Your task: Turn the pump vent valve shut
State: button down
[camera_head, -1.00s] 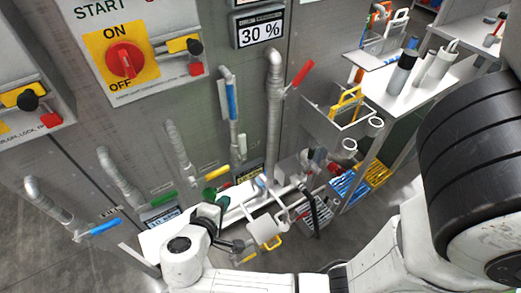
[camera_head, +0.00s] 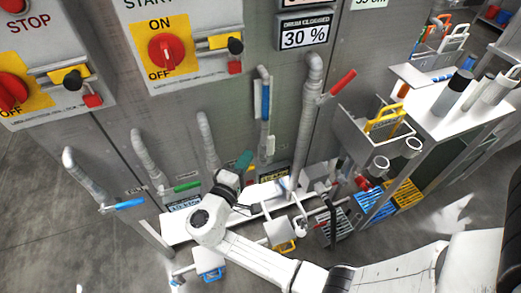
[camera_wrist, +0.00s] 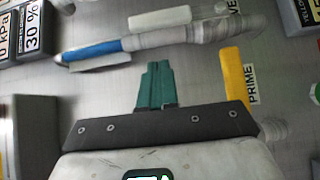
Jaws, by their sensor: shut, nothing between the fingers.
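My gripper (camera_head: 244,160) is in front of the grey panel, its teal fingers together and empty; they also show in the wrist view (camera_wrist: 165,66). Several levered pipes stand on the panel. A blue lever (camera_head: 265,98) lies along its upright pipe, above my fingertips; in the wrist view this lever (camera_wrist: 95,50) is beyond them, to the upper left. A yellow lever (camera_wrist: 235,75) with a PRIME label stands right of my fingers in the wrist view; my gripper seems to hide it in the head view. I cannot read which valve is the pump vent.
A green lever (camera_head: 181,188) and another blue lever (camera_head: 124,204) are left of my gripper. A red lever (camera_head: 342,82) sticks out to the right. Red rotary switches (camera_head: 167,50) are above. A white bench (camera_head: 452,115) stands at the right.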

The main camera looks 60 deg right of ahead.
aim_at(270, 151)
jog(key=shift+s+d+p, duration=0.3)
jog(key=shift+s+d, duration=0.05)
jog(key=shift+d, duration=0.35)
jog(key=shift+s+d+p, duration=0.25)
jog(key=shift+s+d, duration=0.05)
jog(key=shift+d, duration=0.4)
jog(key=shift+s+d+p, duration=0.3)
jog(key=shift+s+d, duration=0.05)
jog(key=shift+d, duration=0.35)
